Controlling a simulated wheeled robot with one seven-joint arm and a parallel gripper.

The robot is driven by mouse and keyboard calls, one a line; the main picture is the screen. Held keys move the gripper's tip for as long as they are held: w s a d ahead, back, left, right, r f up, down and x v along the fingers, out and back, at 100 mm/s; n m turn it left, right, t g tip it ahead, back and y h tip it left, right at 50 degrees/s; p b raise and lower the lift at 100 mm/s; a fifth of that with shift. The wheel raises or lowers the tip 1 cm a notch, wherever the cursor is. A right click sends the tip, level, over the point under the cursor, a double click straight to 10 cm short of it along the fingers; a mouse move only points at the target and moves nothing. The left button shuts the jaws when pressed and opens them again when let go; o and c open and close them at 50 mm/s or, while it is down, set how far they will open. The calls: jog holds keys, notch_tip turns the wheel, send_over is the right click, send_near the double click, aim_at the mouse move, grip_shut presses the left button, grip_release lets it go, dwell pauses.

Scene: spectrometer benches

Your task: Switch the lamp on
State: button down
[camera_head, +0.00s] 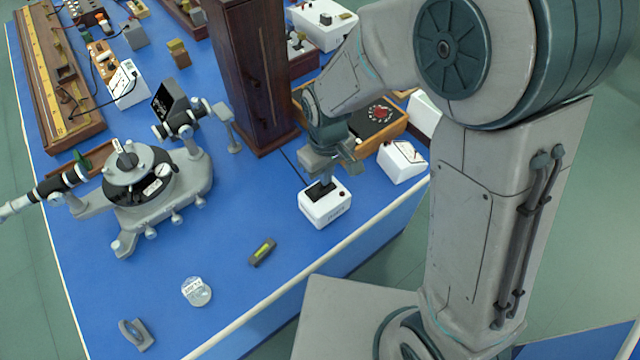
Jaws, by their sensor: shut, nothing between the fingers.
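A small white box (327,212) stands near the front edge of the blue bench. It has a dark patch on top and a small red spot at its right side. My gripper (323,182) points down at the top of this box, with its fingertips at or just above the dark patch. I cannot tell whether they touch it. The gripper is shut and empty, and it hides part of the box's top. A tall dark wooden housing (252,75), perhaps the lamp's, stands behind and to the left. No glow shows on it.
A grey spectrometer (190,180) stands on the left of the blue bench (240,215). A white meter (402,162) and a wooden box (392,128) are close right of my gripper. A small dark device (262,251) and a clear disc (196,291) lie in front.

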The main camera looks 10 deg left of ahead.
jog(key=shift+f, duration=0.3)
jog(key=shift+r, duration=0.1)
jog(key=shift+r+p, duration=2.4)
jog(key=shift+r, duration=1.15)
jog(key=s+d+r+m+t, duration=0.1)
jog(key=s+d+r+m, duration=0.3)
jog(key=d+r, duration=0.3)
jog(key=s+d+r+m+t, duration=0.2)
jog(key=s+d+r+m, duration=0.2)
jog(key=d, duration=1.1)
notch_tip(320, 180, up, 4)
jog(key=shift+d+f+m+t, duration=0.15)
jog(key=shift+m+t, duration=0.15)
jog(key=shift+m, duration=0.6)
